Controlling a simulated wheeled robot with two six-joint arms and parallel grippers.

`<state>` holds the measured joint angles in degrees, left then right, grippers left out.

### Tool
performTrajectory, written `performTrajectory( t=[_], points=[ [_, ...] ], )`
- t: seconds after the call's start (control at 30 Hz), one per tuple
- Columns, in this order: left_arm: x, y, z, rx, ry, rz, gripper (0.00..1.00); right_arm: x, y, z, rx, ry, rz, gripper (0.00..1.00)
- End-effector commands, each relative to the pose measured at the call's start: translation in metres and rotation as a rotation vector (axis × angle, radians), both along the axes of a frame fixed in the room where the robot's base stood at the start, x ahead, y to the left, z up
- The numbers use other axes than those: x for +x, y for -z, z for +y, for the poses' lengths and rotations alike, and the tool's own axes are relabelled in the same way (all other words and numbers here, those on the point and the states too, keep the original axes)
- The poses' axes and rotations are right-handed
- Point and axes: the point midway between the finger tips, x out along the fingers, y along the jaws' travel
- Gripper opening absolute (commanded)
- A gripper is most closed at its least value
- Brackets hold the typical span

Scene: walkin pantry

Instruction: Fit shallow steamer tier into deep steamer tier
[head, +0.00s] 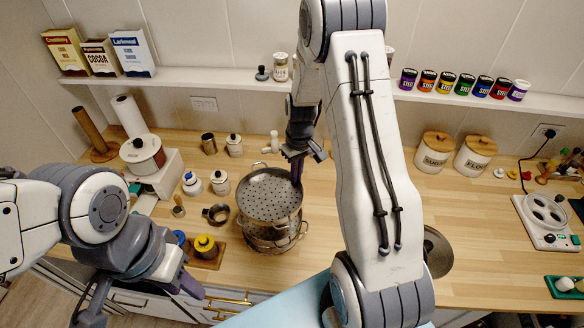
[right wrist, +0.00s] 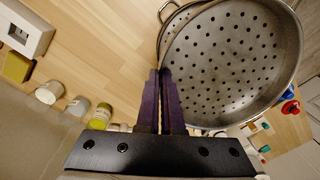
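The shallow steamer tier (head: 268,196) is a round metal pan with a perforated floor. It sits over the deep steamer tier (head: 270,243), slightly offset, and hides most of it; I cannot tell whether it is seated. My right gripper (head: 297,178) points down at the shallow tier's rim. In the right wrist view, its fingers (right wrist: 163,78) are closed together at the rim of the perforated tier (right wrist: 235,60) and appear to pinch it. My left gripper (head: 190,284) is low at the left, away from the tiers, its fingers not clearly shown.
A small metal pot (head: 217,214), a yellow-lidded jar (head: 205,245) and white jars (head: 220,182) stand left of the tiers. A metal lid (head: 437,252) lies right, partly behind my right arm. Wooden-lidded canisters (head: 474,155) stand farther right. Counter between them is fairly clear.

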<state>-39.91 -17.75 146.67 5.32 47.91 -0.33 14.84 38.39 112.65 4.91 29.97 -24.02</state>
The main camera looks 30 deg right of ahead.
Motion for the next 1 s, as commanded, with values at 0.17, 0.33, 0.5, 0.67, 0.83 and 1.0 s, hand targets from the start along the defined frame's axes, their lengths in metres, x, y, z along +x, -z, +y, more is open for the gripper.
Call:
performTrajectory(
  t=[0.17, 0.33, 0.5, 0.67, 0.83, 1.0],
  points=[
    [0.0, 0.009, 0.0, 0.0, 0.001, 0.0, 0.38, 0.001, 0.011, 0.002, 0.0, -0.002, 0.0, 0.0],
    [0.0, 0.021, 0.0, 0.0, 0.002, 0.0, 0.38, 0.0, 0.027, 0.002, 0.0, -0.002, 0.001, 0.0],
    [0.0, 0.035, 0.0, 0.0, 0.003, 0.0, 0.38, 0.0, 0.044, 0.001, 0.0, -0.001, 0.0, 0.0],
    [0.0, 0.045, 0.0, 0.0, 0.002, 0.0, 0.38, 0.0, 0.058, 0.0, 0.0, 0.001, 0.0, 0.0],
    [0.0, 0.049, 0.0, 0.0, 0.001, 0.0, 0.38, 0.0, 0.064, 0.0, 0.0, 0.001, 0.0, 0.0],
    [0.0, 0.048, 0.0, 0.0, 0.001, 0.0, 0.38, 0.0, 0.064, 0.0, 0.0, 0.001, -0.001, 0.0]
  ],
)
